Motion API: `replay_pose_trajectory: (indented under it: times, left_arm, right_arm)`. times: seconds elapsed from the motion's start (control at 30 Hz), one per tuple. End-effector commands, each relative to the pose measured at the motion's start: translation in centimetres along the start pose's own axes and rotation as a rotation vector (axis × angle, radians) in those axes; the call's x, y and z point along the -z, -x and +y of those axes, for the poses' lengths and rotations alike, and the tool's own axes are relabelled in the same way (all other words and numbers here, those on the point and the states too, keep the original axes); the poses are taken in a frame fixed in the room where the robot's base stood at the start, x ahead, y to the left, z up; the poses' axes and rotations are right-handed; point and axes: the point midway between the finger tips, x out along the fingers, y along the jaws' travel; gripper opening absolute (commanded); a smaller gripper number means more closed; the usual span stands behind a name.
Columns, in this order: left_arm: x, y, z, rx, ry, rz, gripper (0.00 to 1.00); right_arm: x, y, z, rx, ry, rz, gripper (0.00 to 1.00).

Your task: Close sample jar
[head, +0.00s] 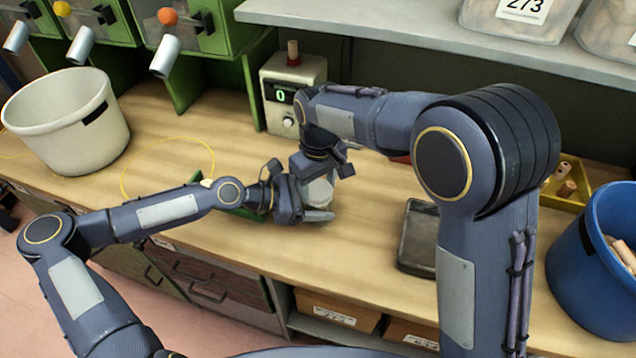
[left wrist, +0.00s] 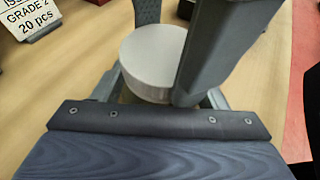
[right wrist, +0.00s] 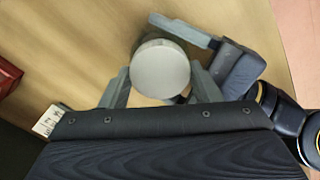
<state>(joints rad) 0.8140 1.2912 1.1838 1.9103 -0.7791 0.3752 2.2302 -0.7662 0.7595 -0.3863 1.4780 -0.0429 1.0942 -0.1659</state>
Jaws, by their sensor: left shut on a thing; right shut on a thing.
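The sample jar (head: 320,192) stands on the bench between my two grippers, mostly hidden by them in the head view. A round pale lid tops it in the left wrist view (left wrist: 152,55) and the right wrist view (right wrist: 160,67). My left gripper (head: 312,205) is shut around the jar from the left, low down. My right gripper (right wrist: 160,88) comes from behind, with its fingers on both sides of the lid, shut on it. The jar looks upright. I cannot tell whether the lid is fully seated.
A meter with a green digit (head: 290,92) stands behind. A white bucket (head: 62,120) is at left, a dark tray (head: 417,240) at right, and a blue bin (head: 597,270) at far right. A yellow ring (head: 168,140) lies on the bench. A shelf (head: 400,38) overhangs the back.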

Motion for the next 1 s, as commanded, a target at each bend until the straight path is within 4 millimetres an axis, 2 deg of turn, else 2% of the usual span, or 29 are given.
replay_pose_trajectory:
  times: [0.2,0.23,0.37,0.9,1.0]
  left_arm:
    - [-0.07,-0.04,-0.09,0.002,-0.001,-0.001,0.03]
    - [-0.07,-0.04,-0.09,0.002,-0.001,-0.001,0.03]
    - [-0.07,-0.04,-0.07,0.002,-0.001,-0.001,0.03]
    - [-0.17,-0.07,0.05,-0.001,-0.001,-0.004,0.03]
    - [-0.19,-0.06,0.07,-0.002,-0.001,-0.004,0.03]
  right_arm:
    - [0.09,0.06,-0.07,0.001,0.003,0.003,0.29]
    - [0.09,0.06,-0.07,0.001,0.003,0.003,0.6]
    - [0.08,0.05,-0.1,0.002,0.004,0.003,0.77]
    - [0.08,0.06,-0.58,0.008,0.011,0.001,0.78]
    - [0.11,0.65,-0.6,0.008,0.012,0.002,0.78]
